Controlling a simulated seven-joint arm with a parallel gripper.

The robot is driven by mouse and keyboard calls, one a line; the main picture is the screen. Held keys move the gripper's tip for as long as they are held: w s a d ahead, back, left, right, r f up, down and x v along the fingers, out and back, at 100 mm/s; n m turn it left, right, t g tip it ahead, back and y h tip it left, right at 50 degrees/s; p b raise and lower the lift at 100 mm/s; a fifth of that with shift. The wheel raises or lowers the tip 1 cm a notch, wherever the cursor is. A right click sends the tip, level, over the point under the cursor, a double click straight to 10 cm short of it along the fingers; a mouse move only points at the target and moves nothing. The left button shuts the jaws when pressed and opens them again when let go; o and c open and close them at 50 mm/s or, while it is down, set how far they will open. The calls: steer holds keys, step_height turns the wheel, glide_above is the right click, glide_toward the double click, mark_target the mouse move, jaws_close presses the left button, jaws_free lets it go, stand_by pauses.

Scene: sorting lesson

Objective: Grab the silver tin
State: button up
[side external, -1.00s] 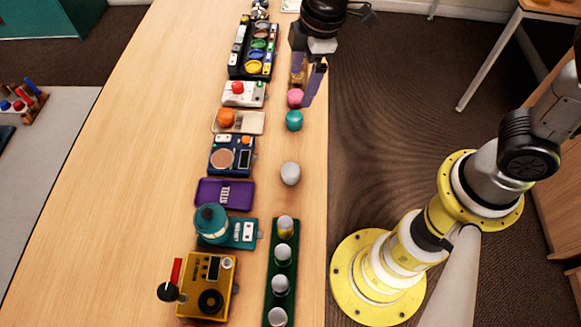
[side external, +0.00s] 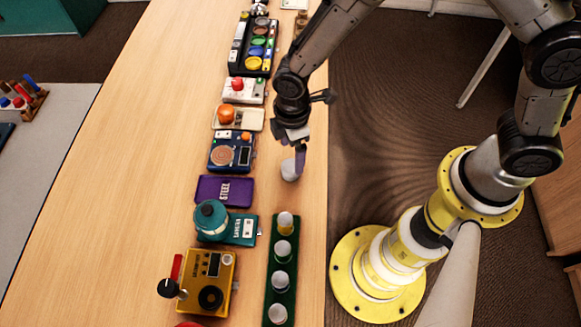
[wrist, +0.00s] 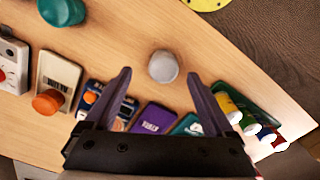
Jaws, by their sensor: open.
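The silver tin (side external: 289,170) stands upright on the bare wooden table, to the right of the purple STEEL box. My gripper (side external: 301,165) is right by it in the side view, with its fingers partly covering the tin's right side. In the wrist view the tin's round grey top (wrist: 163,67) lies between the lines of the two open fingers, around the level of their tips. My gripper (wrist: 158,75) is open and empty, one finger to each side. I cannot tell the exact height of the tips over the tin.
A green rack (side external: 268,255) with several silver-topped tins stands nearer the camera. The purple box (side external: 224,190), a navy device (side external: 230,151) and other devices line the left. A teal tin (wrist: 60,10) shows in the wrist view. The table's right edge is close.

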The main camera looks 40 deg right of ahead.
mark_target(290, 166)
steer(key=shift+s+a+f, duration=0.1)
steer(key=shift+a+f, duration=0.1)
steer(key=shift+f, duration=1.1)
steer(key=shift+s+a+f, duration=0.1)
steer(key=shift+a+f, duration=0.1)
steer(key=shift+f, duration=1.1)
jaws_close()
steer(key=shift+r, duration=0.15)
